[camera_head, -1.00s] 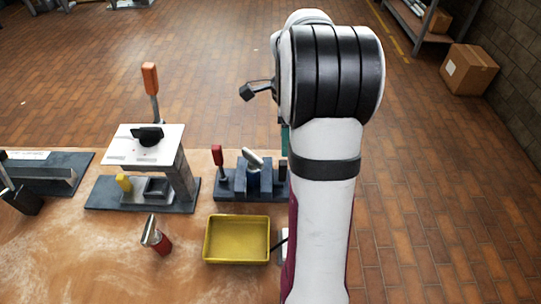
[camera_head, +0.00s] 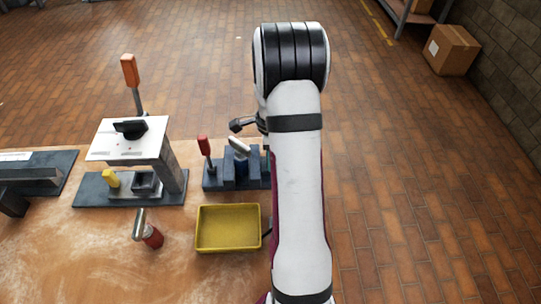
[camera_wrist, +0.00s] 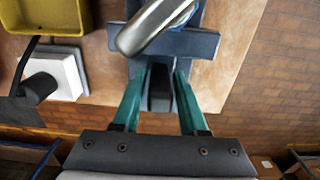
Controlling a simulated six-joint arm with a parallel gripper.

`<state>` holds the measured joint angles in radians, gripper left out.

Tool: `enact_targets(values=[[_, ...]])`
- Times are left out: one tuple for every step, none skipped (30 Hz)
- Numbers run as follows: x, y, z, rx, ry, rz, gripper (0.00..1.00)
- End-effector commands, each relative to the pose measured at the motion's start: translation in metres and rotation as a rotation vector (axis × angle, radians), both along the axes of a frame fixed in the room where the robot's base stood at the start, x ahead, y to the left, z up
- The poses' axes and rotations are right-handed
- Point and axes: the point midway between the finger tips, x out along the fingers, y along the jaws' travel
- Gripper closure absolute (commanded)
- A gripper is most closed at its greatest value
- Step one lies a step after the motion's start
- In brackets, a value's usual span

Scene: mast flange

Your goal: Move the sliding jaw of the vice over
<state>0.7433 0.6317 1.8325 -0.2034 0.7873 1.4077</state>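The vice (camera_head: 228,178) is a blue-grey block on a dark base with a red-handled lever, at the bench's far edge left of my arm. A silvery metal piece (camera_head: 239,147) lies tilted across its top; it also shows large in the wrist view (camera_wrist: 150,27). My gripper (camera_wrist: 161,75) has two teal fingers set apart, one on each side of a dark narrow part of the vice (camera_wrist: 160,92). I cannot tell whether they touch it. In the head view my arm hides most of the gripper and the vice's right end.
A yellow tray (camera_head: 228,228) stands in front of the vice. A white-topped stand (camera_head: 130,140) with an orange-handled lever is to its left. A red cylinder with a metal top (camera_head: 150,234) stands left of the tray. A white block with a black knob (camera_wrist: 52,75) shows beside the tray.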

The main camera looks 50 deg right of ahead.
Motion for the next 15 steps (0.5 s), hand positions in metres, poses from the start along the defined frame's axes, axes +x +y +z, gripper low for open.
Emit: enact_targets(values=[[0.0000,0.0000,0.0001,0.000,0.000,0.000,0.69],[0.0000,0.0000,0.0001,0.000,0.000,0.000,0.74],[0.0000,0.0000,0.0002,0.000,0.000,0.000,0.81],[0.0001,-0.0001,0.0002,0.000,0.000,0.000,0.87],[0.0001,-0.0001,0.0002,0.000,0.000,0.000,0.92],[0.0000,0.0000,0.0003,0.000,0.000,0.000,0.99],[0.0000,0.0000,0.0003,0.000,0.000,0.000,1.00],[0.0000,0.0000,0.0003,0.000,0.000,0.000,1.00],[0.0000,0.0000,0.0003,0.000,0.000,0.000,1.00],[0.0000,0.0000,0.0004,0.000,0.000,0.000,1.00],[0.0000,0.0000,0.0004,0.000,0.000,0.000,1.00],[0.0000,0.0000,0.0004,0.000,0.000,0.000,1.00],[0.0000,0.0000,0.0004,0.000,0.000,0.000,1.00],[0.0000,0.0000,0.0004,0.000,0.000,0.000,1.00],[0.0000,0.0000,0.0005,0.000,0.000,0.000,1.00]])
